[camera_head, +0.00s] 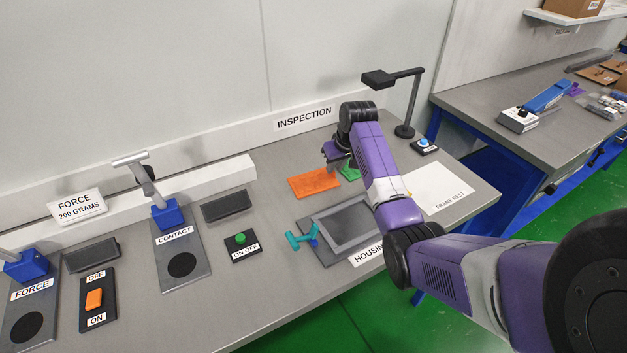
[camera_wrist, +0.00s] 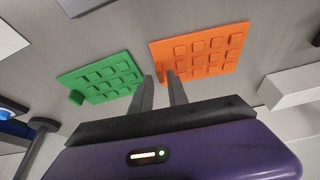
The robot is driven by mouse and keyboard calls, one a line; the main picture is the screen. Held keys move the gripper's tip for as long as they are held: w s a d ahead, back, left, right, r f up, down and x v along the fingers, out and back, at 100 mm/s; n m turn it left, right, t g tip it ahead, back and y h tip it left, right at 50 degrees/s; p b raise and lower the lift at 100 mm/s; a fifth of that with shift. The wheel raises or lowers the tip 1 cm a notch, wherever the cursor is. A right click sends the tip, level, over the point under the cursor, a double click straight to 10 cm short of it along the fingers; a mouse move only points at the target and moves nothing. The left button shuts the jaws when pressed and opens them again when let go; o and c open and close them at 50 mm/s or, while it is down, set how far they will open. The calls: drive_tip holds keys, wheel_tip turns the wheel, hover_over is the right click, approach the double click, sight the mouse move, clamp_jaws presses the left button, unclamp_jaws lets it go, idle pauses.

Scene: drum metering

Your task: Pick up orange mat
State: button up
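The orange mat (camera_head: 314,184) lies flat on the grey bench below the INSPECTION sign. In the wrist view the orange mat (camera_wrist: 200,52) shows a grid of raised squares. My gripper (camera_head: 333,164) is over the bench, near the mat's right end.
A green mat (camera_wrist: 103,78) lies beside the orange one, partly hidden by my arm in the head view (camera_head: 349,174). Bare bench lies left of the orange mat.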

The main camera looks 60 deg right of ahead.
drive_tip(key=shift+x, duration=1.05)
clamp_jaws()
idle(0.6)
